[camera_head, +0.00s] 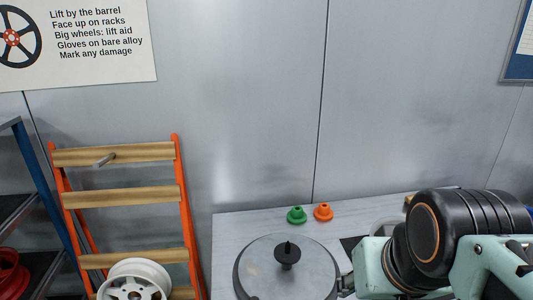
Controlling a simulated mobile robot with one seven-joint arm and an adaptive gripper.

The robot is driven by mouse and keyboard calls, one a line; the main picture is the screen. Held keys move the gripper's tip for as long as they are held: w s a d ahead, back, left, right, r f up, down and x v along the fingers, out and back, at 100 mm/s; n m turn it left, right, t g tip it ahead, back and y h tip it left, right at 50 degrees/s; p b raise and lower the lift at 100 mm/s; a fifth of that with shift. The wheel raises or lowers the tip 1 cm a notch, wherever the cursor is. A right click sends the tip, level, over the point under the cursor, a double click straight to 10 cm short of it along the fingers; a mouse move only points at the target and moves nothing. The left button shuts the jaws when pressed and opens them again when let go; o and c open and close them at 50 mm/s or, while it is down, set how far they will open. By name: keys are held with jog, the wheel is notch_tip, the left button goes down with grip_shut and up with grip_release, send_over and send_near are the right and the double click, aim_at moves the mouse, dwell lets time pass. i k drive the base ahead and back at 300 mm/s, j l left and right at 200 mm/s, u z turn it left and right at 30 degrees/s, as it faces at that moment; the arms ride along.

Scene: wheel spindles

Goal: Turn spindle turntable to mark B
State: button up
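The spindle turntable (262,262) is a round grey disc with a dark rim, on a light grey worktop at the bottom centre. A black spindle with a wide collar (287,254) stands upright near its middle. The disc's front is cut off by the picture's lower edge. I cannot make out mark B or any other letter on it. My arm comes in from the right, and a small dark part of my gripper (345,285) shows at the disc's right edge. Its fingers are mostly hidden or out of frame, so I cannot tell whether it touches the rim.
A green knob-like part (297,215) and an orange one (323,212) stand on the worktop (228,228) behind the turntable. An orange-framed rack with wooden slats (122,197) stands left, with a white wheel (135,281) low on it. A metal wall closes the back.

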aim_at(281, 265)
jog(key=u, duration=1.4)
jog(key=i+j+z, duration=0.45)
jog(key=k+z, duration=0.1)
jog(key=z, duration=0.9)
